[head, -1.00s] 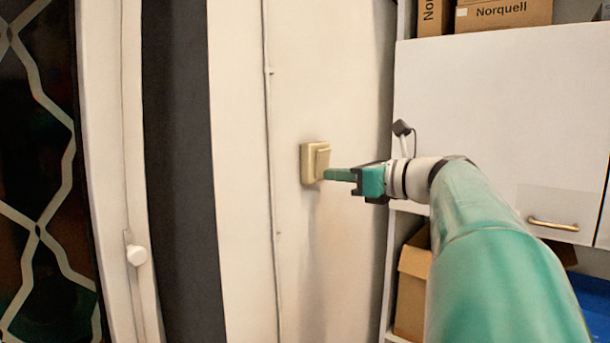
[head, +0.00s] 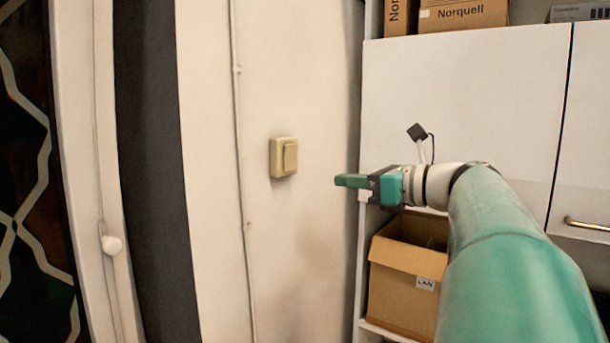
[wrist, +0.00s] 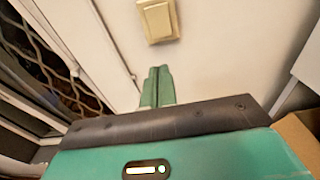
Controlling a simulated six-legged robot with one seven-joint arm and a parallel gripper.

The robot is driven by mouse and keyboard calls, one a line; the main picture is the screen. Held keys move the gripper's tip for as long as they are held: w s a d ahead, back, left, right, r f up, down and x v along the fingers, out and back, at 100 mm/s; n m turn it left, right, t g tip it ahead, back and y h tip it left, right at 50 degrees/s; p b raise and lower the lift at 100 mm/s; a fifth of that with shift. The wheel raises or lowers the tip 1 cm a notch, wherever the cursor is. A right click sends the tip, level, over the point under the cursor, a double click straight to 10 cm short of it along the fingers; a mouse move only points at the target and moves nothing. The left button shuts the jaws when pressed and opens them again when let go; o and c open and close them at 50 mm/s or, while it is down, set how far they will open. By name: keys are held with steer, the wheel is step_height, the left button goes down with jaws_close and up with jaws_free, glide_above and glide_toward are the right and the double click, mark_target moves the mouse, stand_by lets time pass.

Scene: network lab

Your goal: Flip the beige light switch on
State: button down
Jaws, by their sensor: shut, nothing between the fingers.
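The beige light switch (head: 284,157) is mounted on the pale wall, left of my gripper in the head view. Its rocker plate faces out, and I cannot tell for sure which way it is tipped. My gripper (head: 340,181) is shut and empty, with its green fingers pointing left, apart from the switch and a little lower. In the wrist view the switch (wrist: 159,20) is at the top, beyond the closed fingertips (wrist: 159,70), with bare wall between them.
A white cabinet (head: 470,110) stands to the right, with an open cardboard box (head: 400,300) on the shelf below it. A thin cable (head: 238,130) runs down the wall left of the switch.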

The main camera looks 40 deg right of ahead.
steer(key=s+a+f+n+g, duration=0.2)
steer(key=a+f+n+g, duration=0.6)
steer(key=a+f+n, duration=0.75)
steer(key=s+a+f+n+g+h, duration=0.1)
steer(key=s+a+f+n+h, duration=0.2)
steer(key=f+n, duration=0.5)
steer(key=s+a+f+n+g+h, duration=0.1)
steer(key=s+a+f+n+h, duration=0.1)
steer(key=s+a+f+n, duration=0.3)
steer(key=a+f+n, duration=0.3)
steer(key=shift+s+a+f+g+h, duration=0.15)
steer(key=shift+s+f+g+h, duration=0.15)
steer(key=shift+f+h, duration=0.1)
